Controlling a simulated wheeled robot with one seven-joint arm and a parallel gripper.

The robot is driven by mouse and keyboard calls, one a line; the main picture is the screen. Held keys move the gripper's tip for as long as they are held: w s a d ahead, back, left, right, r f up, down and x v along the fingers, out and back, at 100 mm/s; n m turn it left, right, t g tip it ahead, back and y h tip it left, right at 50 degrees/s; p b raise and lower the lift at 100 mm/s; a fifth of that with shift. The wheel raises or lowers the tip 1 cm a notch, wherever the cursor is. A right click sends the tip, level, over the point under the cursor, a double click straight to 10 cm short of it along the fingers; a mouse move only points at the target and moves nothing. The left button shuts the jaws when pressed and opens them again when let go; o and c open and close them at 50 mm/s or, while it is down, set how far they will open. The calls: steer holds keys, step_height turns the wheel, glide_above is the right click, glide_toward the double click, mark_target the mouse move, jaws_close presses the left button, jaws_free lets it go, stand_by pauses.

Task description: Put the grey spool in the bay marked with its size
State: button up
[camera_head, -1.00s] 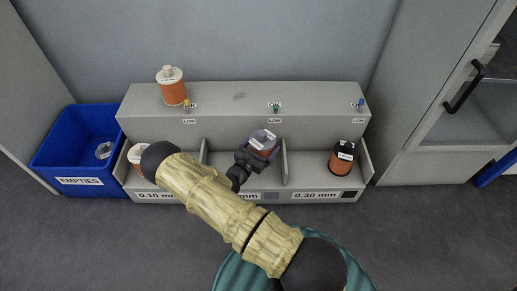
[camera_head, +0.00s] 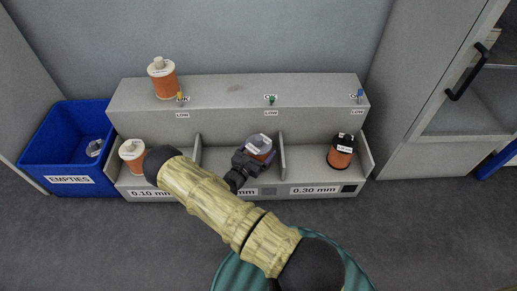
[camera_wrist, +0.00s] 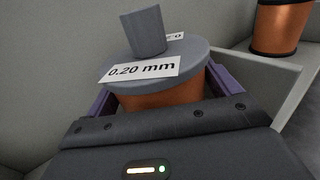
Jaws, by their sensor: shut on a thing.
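The grey spool (camera_wrist: 165,50) has a grey top, copper winding and a white label reading "0.20 mm" in the wrist view. It also shows in the head view (camera_head: 259,145). My gripper (camera_head: 247,163) is shut on it, with purple fingers on both sides of the winding. The spool is in the middle bay (camera_head: 215,160), between the two dividers; I cannot tell if it touches the bay floor. My arm hides most of the middle bay's front label, leaving "mm" readable.
A white spool (camera_head: 133,154) stands in the left bay marked 0.10 mm, and a black spool (camera_head: 341,151) in the right bay marked 0.30 mm. Another white-topped spool (camera_head: 163,80) stands on the upper shelf (camera_head: 220,92). A blue EMPTIES bin (camera_head: 40,148) is at left.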

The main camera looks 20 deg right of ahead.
stand_by(0.4)
steer(key=o, duration=1.8)
steer(key=shift+f, duration=0.2)
steer(key=shift+r, duration=0.15)
steer(key=shift+s+a+p, duration=0.1)
steer(key=shift+a+p, duration=0.1)
steer(key=shift+p, duration=0.1)
steer(key=p+v, duration=0.5)
steer(key=v, duration=0.6)
steer(key=shift+r+p, duration=0.1)
steer(key=shift+p, duration=0.3)
steer(key=shift+s+a, duration=0.2)
steer(key=shift+a, duration=0.05)
